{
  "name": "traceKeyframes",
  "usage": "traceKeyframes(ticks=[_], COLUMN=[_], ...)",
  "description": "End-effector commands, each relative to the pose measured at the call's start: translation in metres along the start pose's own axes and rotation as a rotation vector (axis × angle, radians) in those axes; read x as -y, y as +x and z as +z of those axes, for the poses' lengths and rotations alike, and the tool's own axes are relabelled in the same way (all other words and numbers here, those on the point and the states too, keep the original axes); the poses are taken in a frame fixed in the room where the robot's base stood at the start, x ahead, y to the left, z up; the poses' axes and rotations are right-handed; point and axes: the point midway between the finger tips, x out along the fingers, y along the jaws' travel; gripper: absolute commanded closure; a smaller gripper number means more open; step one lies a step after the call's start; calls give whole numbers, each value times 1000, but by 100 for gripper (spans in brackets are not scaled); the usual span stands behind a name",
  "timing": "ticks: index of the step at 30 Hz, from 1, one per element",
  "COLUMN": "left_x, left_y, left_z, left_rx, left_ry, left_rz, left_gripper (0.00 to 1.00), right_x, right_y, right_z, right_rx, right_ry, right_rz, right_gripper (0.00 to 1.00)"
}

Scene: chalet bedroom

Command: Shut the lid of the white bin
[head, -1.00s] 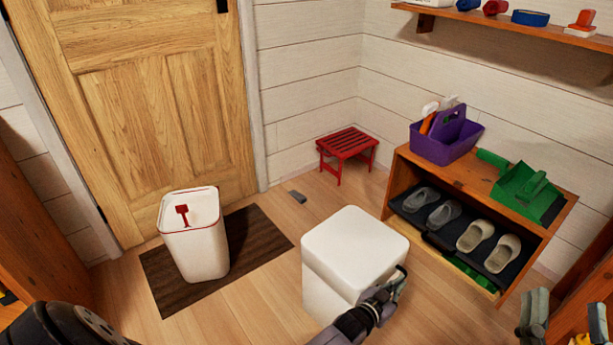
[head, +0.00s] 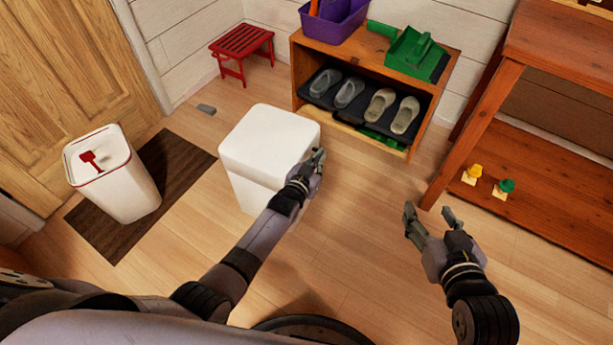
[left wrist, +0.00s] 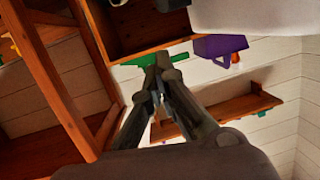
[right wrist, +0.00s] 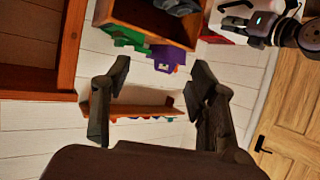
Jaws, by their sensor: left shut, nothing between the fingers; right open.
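A white bin (head: 264,148) with a rounded square top stands on the floor at the middle of the head view. Its lid (head: 270,133) lies flat over the top, and I see no gap under it from here. My left gripper (head: 319,158) is shut and empty at the bin's near right side, just below the lid's level; contact cannot be told. In the left wrist view, the shut fingers (left wrist: 162,62) show with a white surface, likely the bin (left wrist: 250,14), above them. My right gripper (head: 428,212) is open and empty to the right, apart from the bin.
A second white container (head: 122,182) with red trim stands on a dark mat (head: 178,165) at left. A red stool (head: 242,47) and a wooden shoe rack (head: 340,122) are behind. A wooden shelf unit (head: 560,195) is at right. Floor is clear between bin and shelf.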

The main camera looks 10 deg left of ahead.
Motion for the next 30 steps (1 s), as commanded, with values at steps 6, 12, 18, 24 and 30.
traceKeyframes(ticks=[6, 12, 18, 24, 30], left_x=[0, -1, -2, -2, -2], left_y=[-26, -48, -69, -91, -100], left_z=[-1, -2, -1, -1, 0], left_rx=[1, 0, 0, 0, -1], left_ry=[1, 1, 1, 1, 1], left_rz=[0, 0, 0, 0, 0], left_gripper=[100, 100, 100, 100, 100], right_x=[-7, -12, -16, -18, -18], right_y=[-19, -46, -79, -98, -101], right_z=[49, 90, 123, 131, 132], right_rx=[267, 499, 705, 797, 812], right_ry=[2, 8, 14, 18, 18], right_rz=[16, 29, 41, 45, 45], right_gripper=[47, 47, 47, 47, 47])
